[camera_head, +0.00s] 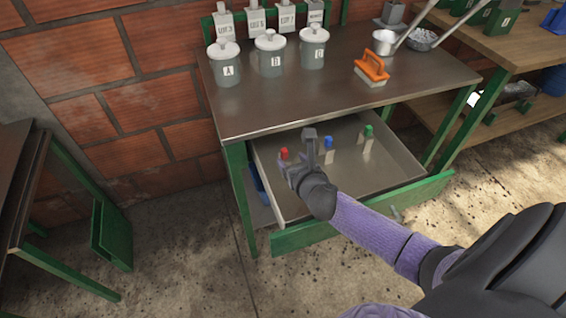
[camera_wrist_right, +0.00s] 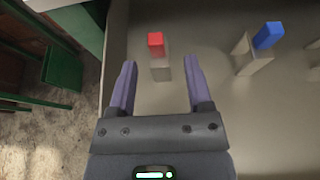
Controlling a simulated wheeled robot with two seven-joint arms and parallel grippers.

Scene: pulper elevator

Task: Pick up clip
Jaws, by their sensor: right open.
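Three upright clips stand in the open drawer (camera_head: 385,180): a red-topped clip (camera_head: 284,153), a blue-topped clip (camera_head: 328,145) and a green-topped clip (camera_head: 368,134). My right gripper (camera_head: 297,165) is over the left part of the drawer, close to the red-topped clip. In the right wrist view, my right gripper (camera_wrist_right: 158,82) is open and empty. The red-topped clip (camera_wrist_right: 156,45) stands just beyond the fingertips, roughly between their lines. The blue-topped clip (camera_wrist_right: 266,38) is farther right there. My left gripper does not show.
The drawer is pulled out beneath a metal-topped table (camera_head: 300,90). On it stand lidded jars marked with letters (camera_head: 270,55), an orange-handled brush (camera_head: 372,68) and a pot (camera_head: 386,42). The drawer's green front (camera_head: 300,236) lies under my right arm. The drawer floor around the clips is mostly bare.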

